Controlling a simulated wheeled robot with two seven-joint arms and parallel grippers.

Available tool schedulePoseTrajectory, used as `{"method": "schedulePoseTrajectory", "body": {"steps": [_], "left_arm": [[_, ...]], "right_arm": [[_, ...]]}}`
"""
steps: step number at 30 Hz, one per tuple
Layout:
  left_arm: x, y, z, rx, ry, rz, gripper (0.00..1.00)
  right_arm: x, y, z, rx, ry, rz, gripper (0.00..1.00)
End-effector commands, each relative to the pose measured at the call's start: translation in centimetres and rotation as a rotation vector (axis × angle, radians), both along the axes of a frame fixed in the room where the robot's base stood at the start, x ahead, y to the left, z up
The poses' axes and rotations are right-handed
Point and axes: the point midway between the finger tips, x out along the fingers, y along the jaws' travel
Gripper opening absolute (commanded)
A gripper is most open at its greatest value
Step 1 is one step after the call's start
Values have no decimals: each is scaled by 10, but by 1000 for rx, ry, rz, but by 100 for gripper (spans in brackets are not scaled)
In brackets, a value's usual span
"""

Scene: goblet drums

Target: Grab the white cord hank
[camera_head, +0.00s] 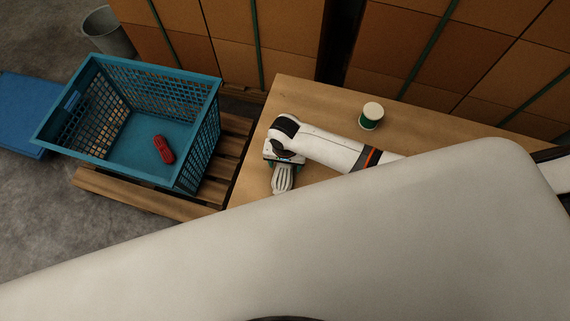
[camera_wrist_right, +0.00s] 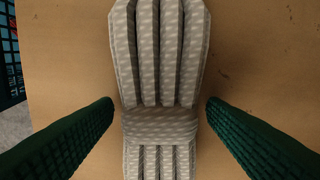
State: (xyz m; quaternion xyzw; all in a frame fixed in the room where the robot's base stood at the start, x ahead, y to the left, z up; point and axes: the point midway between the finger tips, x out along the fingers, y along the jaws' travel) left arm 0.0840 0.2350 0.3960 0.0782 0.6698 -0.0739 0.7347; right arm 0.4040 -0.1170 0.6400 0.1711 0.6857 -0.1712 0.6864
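The white cord hank (camera_head: 283,178) lies on the wooden table near its left edge. In the right wrist view the hank (camera_wrist_right: 160,125) fills the middle, a bundle of looped cord with a wrapped band across it. My right gripper (camera_head: 279,163) is over the hank in the head view. In the right wrist view its two green fingers (camera_wrist_right: 160,108) are open, one on each side of the band, with a gap between each finger and the cord. Part of the hank is hidden under the gripper in the head view. My left gripper is not in view.
A blue crate (camera_head: 200,150) with a red bundle (camera_head: 163,149) in it stands on a wooden pallet (camera_head: 150,197) left of the table (camera_head: 330,105). A green and white spool (camera_head: 371,116) stands on the table behind my right arm. Stacked boxes line the back.

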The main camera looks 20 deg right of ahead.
Motion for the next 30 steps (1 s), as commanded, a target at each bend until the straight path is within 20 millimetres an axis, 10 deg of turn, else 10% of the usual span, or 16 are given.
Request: {"method": "schedulePoseTrajectory", "body": {"steps": [8, 17, 30], "left_arm": [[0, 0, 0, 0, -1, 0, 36], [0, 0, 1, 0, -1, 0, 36], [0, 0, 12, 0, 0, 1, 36]], "right_arm": [[0, 0, 0, 0, 0, 0, 20], [0, 0, 6, 1, 0, 0, 20], [0, 1, 85, 2, -1, 0, 20]]}}
